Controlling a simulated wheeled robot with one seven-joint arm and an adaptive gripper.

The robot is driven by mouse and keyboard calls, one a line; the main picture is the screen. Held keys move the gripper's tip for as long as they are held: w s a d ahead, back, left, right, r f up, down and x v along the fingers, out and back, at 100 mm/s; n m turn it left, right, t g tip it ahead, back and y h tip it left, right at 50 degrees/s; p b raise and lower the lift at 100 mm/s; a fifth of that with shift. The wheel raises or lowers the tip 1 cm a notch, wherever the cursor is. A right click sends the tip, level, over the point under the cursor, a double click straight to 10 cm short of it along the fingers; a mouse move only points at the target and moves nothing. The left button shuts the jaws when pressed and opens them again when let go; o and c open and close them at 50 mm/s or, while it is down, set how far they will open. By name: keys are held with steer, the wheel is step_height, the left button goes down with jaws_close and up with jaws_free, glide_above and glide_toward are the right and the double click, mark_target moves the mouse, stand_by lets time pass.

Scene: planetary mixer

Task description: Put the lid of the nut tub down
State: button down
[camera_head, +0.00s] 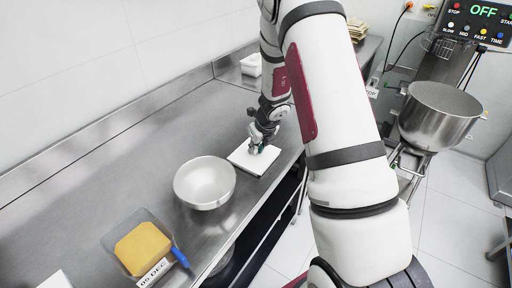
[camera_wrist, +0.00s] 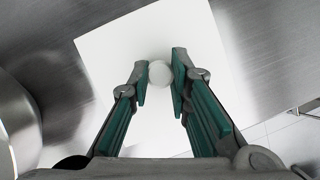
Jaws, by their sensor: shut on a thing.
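The lid (camera_head: 240,157) is a flat white square with a round white knob, at the counter's front edge just right of the steel bowl. My gripper (camera_head: 257,147) is above it, pointing down. In the wrist view my gripper (camera_wrist: 159,74) has its green-padded fingers on either side of the knob, shut on it, and the lid (camera_wrist: 110,60) spreads out below. I cannot tell whether the lid touches the counter or hangs just above it. A small white tub (camera_head: 250,66) stands at the back of the counter; I cannot tell if it is the nut tub.
The steel bowl (camera_head: 204,184) stands close left of the lid. A tray with a yellow block (camera_head: 143,248) and a blue-handled tool (camera_head: 180,257) lies nearer. The steel counter (camera_head: 150,130) is bare behind the bowl. The mixer bowl (camera_head: 437,115) is at right, beyond my arm.

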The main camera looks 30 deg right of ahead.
steer(key=shift+f, duration=0.25)
steer(key=c, duration=1.5)
jaws_free()
steer(key=shift+r, duration=0.1)
